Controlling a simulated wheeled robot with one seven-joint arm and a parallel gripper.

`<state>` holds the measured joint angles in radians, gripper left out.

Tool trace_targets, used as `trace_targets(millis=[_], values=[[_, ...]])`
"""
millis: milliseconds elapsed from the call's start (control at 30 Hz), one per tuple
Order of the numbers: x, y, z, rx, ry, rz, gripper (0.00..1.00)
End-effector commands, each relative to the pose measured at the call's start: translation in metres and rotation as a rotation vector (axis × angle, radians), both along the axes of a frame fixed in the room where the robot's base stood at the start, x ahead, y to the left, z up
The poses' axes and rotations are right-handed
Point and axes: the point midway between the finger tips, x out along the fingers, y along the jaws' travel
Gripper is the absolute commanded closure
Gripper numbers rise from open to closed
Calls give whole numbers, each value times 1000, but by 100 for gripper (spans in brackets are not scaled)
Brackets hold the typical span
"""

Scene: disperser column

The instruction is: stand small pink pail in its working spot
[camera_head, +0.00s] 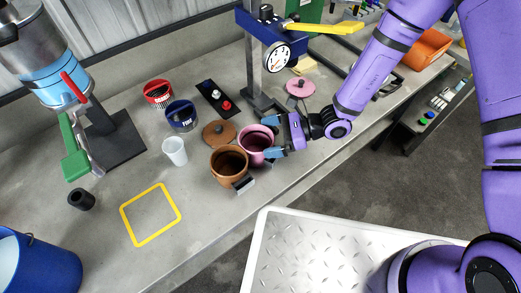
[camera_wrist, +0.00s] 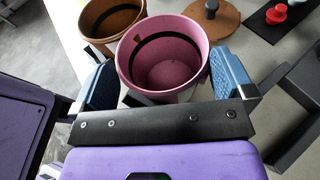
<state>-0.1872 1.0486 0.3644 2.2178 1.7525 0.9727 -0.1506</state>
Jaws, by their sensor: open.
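The small pink pail (camera_head: 251,142) stands upright on the grey bench, close beside a brown pail (camera_head: 228,166). In the wrist view the pink pail (camera_wrist: 165,62) is empty, with a dark band inside. My gripper (camera_head: 271,137) is open, with one blue finger on either side of the pink pail. In the wrist view my gripper (camera_wrist: 164,82) shows a gap between the left finger and the pail; the right finger is close to its wall, and I cannot tell if it touches. A yellow square outline (camera_head: 124,213) lies empty on the bench at the left.
A white cup (camera_head: 175,151), a brown lid (camera_head: 219,133), and red (camera_head: 158,93) and blue (camera_head: 181,116) tubs stand near the pails. A blue press column with a dial (camera_head: 277,57) stands behind. A dark cylinder (camera_head: 82,200) and blue bucket (camera_head: 38,265) are at left.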

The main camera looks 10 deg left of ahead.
Motion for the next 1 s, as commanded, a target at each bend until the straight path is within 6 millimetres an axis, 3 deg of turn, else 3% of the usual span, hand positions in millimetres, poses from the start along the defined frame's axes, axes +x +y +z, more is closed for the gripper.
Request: trace_targets(millis=[200,500,700,1000], values=[[-7,24,-9,0,0,2,0],[-7,28,-10,0,-1,0,0],[-7,27,-10,0,-1,0,46],[-6,27,-8,1,-2,1,48]])
